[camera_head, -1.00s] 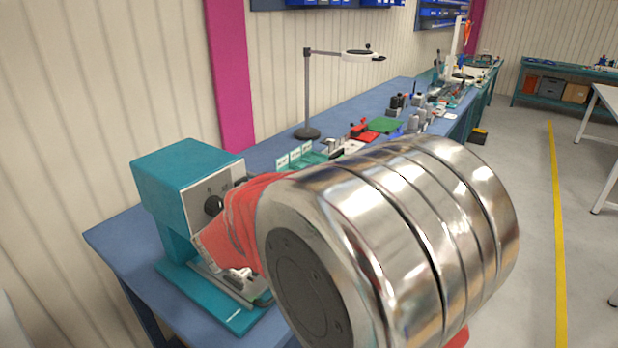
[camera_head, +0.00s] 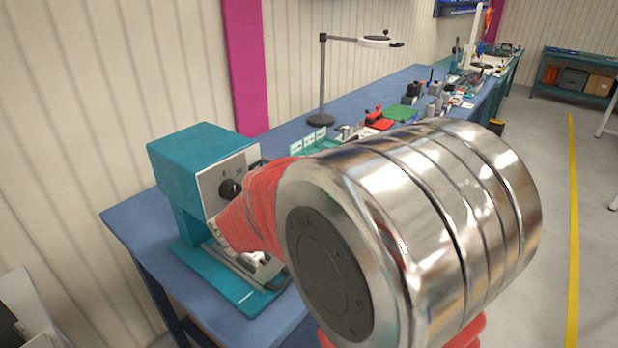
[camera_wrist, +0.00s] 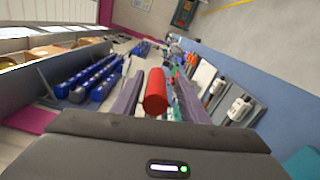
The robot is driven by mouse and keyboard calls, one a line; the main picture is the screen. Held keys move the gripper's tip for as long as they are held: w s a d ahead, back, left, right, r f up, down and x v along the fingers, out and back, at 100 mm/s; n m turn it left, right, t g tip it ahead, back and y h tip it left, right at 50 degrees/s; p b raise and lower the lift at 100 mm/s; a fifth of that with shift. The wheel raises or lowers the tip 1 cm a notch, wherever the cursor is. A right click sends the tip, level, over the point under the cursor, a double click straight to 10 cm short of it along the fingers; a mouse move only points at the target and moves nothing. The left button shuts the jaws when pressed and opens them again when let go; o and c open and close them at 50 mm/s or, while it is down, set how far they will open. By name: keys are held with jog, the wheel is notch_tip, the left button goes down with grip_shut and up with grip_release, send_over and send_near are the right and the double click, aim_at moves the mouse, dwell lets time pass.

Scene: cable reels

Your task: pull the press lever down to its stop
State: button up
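The press (camera_head: 200,160) is a teal machine with a grey front plate and a black dial, on the blue bench at left in the head view. In the wrist view, a red cylindrical grip (camera_wrist: 156,92), which looks like the press lever's handle, lies between the fingers. My gripper (camera_wrist: 160,85) is open, with a finger on each side of the grip and gaps showing. The lever's shaft cannot be made out. In the head view my own metal and red arm hides my gripper and part of the press.
The blue bench (camera_head: 150,225) runs back along the wall. A lamp (camera_head: 322,80) stands behind the press, with a green mat (camera_head: 400,113) and several small tools further along. Blue bins (camera_wrist: 90,82) show in the wrist view.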

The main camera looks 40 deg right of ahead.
jog(key=v, duration=1.3)
jog(key=shift+s+a, duration=0.15)
jog(key=shift+a, duration=0.15)
dwell(0.3)
